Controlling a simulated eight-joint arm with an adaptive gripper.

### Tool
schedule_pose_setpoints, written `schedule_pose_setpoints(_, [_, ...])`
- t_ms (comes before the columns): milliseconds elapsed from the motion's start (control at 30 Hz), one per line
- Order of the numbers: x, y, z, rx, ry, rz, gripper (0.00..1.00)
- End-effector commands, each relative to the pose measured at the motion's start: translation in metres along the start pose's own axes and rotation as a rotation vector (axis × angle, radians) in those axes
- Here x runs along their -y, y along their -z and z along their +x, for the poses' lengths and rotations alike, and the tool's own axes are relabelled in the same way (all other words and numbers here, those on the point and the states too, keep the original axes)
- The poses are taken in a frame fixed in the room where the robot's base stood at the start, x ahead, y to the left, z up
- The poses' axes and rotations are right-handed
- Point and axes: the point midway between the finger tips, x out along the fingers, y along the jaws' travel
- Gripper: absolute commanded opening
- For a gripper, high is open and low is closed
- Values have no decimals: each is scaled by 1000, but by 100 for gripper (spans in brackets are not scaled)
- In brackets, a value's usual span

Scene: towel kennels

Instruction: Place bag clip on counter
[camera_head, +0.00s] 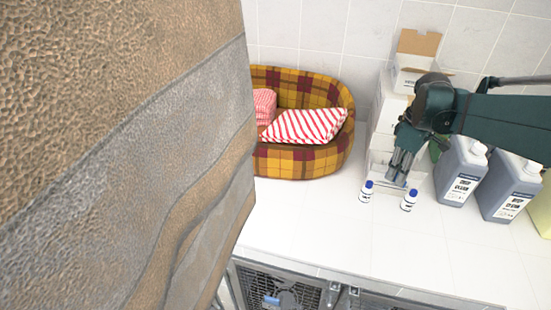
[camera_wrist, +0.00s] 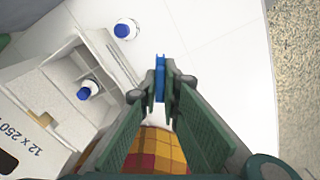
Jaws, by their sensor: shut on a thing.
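My gripper (camera_head: 398,172) is shut on a slim blue bag clip (camera_wrist: 160,66), which shows between the fingertips in the wrist view. In the head view the clip cannot be made out. My gripper (camera_wrist: 161,85) points down over the white tiled counter (camera_head: 310,232), close to the wall-side boxes and behind two small white bottles. The counter also shows in the wrist view (camera_wrist: 215,45), beyond the clip. I cannot tell how high the clip is above it.
Two blue-capped bottles (camera_head: 366,192) (camera_head: 409,201) stand near my gripper. A plaid basket (camera_head: 300,162) with striped towels (camera_head: 305,126) is left. Front-middle counter is clear. A large textured brown surface (camera_head: 120,150) blocks the left.

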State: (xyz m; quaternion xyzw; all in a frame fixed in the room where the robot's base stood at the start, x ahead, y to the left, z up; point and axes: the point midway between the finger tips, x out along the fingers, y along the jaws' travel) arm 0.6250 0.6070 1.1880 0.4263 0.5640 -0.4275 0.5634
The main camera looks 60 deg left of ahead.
Motion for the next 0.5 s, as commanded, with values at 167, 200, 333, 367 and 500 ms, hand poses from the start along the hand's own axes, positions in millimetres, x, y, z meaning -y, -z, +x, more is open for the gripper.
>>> schedule_pose_setpoints(167, [30,46,0,0,0,-100,1])
schedule_pose_setpoints(200, [37,55,0,0,0,-122,1])
schedule_pose_setpoints(333, [59,85,0,0,0,-193,1])
schedule_pose_setpoints(367, [65,92,0,0,0,-210,1])
schedule_pose_setpoints(500, [91,123,0,0,0,-287,1])
